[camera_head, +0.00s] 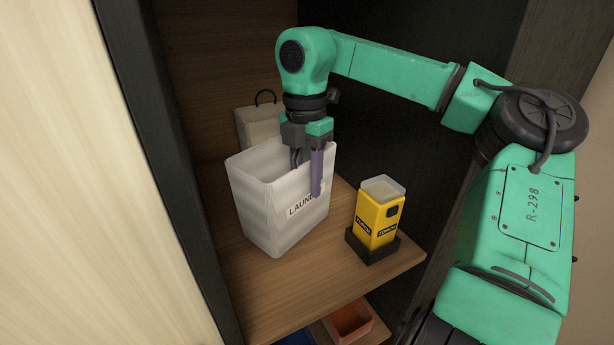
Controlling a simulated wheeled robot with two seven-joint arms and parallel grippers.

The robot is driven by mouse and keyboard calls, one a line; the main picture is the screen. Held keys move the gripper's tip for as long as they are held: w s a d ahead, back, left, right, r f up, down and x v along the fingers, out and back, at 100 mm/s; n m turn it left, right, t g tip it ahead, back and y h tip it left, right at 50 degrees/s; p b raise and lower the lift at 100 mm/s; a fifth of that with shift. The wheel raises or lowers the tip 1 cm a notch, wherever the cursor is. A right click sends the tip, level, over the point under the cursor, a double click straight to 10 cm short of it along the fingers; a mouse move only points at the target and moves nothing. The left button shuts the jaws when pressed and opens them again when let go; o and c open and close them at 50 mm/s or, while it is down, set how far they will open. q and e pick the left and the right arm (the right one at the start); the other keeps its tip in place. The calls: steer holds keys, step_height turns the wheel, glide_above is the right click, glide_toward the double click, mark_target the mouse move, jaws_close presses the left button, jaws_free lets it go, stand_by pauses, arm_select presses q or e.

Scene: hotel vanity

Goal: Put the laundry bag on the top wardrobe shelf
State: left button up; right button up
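The laundry bag (270,217) is a pale, open-topped, box-like bag with a dark-lettered label on its front. It stands upright on the wooden wardrobe shelf (290,305), the higher of the two shelf levels in view. My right gripper (307,175) points down at the bag's right front rim. One purple finger is outside the wall, over part of the label, and the other is on the inner side. A gap shows between the fingers, so they look open around the rim. The inner fingertip is partly hidden. My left gripper is not in view.
A yellow torch (376,217) stands in a dark base to the right of the bag. A beige bag with a dark handle (258,125) is behind. An orange bin (348,320) sits on the lower level. A dark wardrobe side panel (165,150) stands at left.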

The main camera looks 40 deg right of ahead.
steer(key=shift+r, duration=0.25)
steer(key=shift+d+r, duration=0.15)
steer(key=shift+r, duration=0.05)
step_height(320, 180, up, 11)
steer(key=shift+r+b, duration=0.1)
steer(key=shift+b, duration=0.4)
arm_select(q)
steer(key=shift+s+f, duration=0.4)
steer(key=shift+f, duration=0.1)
arm_select(e)
steer(key=shift+w+r, duration=0.1)
